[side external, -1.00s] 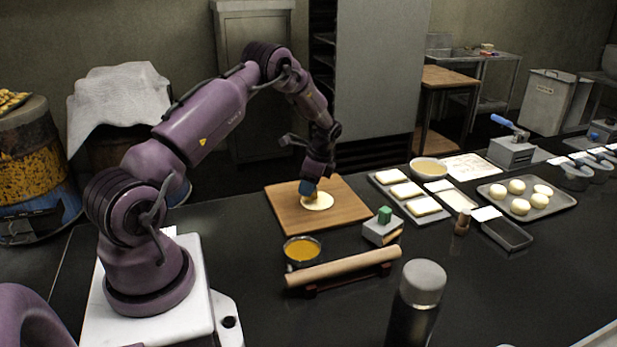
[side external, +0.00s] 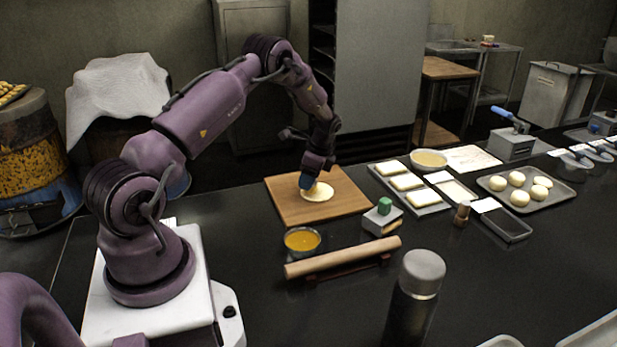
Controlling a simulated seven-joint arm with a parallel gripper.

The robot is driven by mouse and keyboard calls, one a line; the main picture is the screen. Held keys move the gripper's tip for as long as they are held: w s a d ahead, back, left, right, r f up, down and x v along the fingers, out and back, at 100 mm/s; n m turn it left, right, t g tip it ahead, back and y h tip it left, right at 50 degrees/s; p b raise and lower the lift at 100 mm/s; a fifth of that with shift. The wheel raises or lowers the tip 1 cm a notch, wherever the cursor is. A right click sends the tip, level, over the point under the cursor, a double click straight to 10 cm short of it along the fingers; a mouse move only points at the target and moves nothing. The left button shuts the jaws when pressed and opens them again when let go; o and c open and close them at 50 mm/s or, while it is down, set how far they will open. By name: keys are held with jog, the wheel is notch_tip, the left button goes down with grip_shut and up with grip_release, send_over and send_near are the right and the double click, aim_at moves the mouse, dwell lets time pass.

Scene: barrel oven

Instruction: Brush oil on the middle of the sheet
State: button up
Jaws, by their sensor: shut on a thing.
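A pale round dough sheet (side external: 318,193) lies on a wooden board (side external: 287,205) near the middle of the counter. The blue item's lower end is at the upper left part of the sheet. I cannot tell whether its tip touches the dough, and the bristles are too small to make out. A bowl of orange-yellow oil (side external: 302,240) stands in front of the board.
A rolling pin (side external: 343,258) lies on a stand before the bowl. A grey block with a green top (side external: 383,216) is right of the board. Trays of squares (side external: 428,208) and dough balls (side external: 548,199) stand right. A dark bottle (side external: 412,300) stands in front.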

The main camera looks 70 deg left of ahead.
aim_at(322, 189)
jog(key=shift+f, duration=0.4)
dwell(0.3)
jog(key=shift+w+a, duration=0.1)
jog(key=shift+w, duration=0.95)
jog(key=shift+w, duration=0.1)
jog(key=shift+w+f, duration=0.1)
jog(key=shift+w, duration=0.75)
jog(key=shift+s, duration=2.05)
jog(key=shift+w+a, duration=0.1)
jog(key=shift+w, duration=1.95)
